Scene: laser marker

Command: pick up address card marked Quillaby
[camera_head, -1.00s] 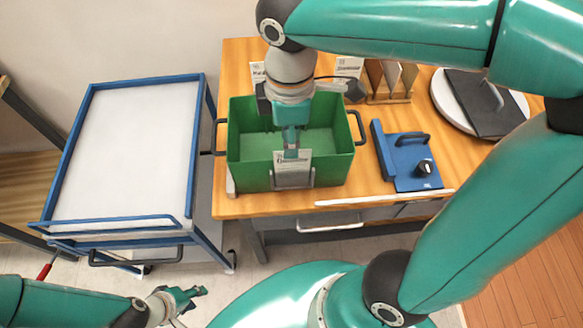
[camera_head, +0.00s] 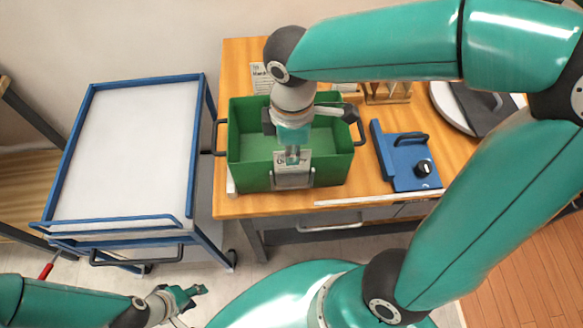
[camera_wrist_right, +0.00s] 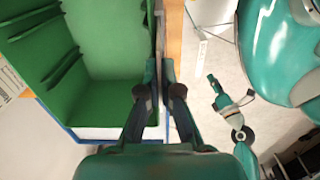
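The white address card marked Quillaby (camera_head: 291,165) stands in a grey holder (camera_head: 293,181) on the front wall of the green bin (camera_head: 251,177). Its printed name is partly covered by my right gripper, with only the ends of the word showing. My right gripper (camera_head: 292,155) points down at the card's upper edge. In the right wrist view its two fingers (camera_wrist_right: 160,72) are apart, one on each side of the thin card and wall edge; I see no clear contact. My left gripper (camera_head: 197,295) is open and empty, low at the left, away from the bin.
Another card (camera_head: 261,77) stands behind the bin, and a second is mostly hidden by my right arm. A blue device with a black knob (camera_head: 407,160) sits right of the bin on the wooden table (camera_head: 237,60). A blue-framed cart with an empty white top (camera_head: 130,150) stands left.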

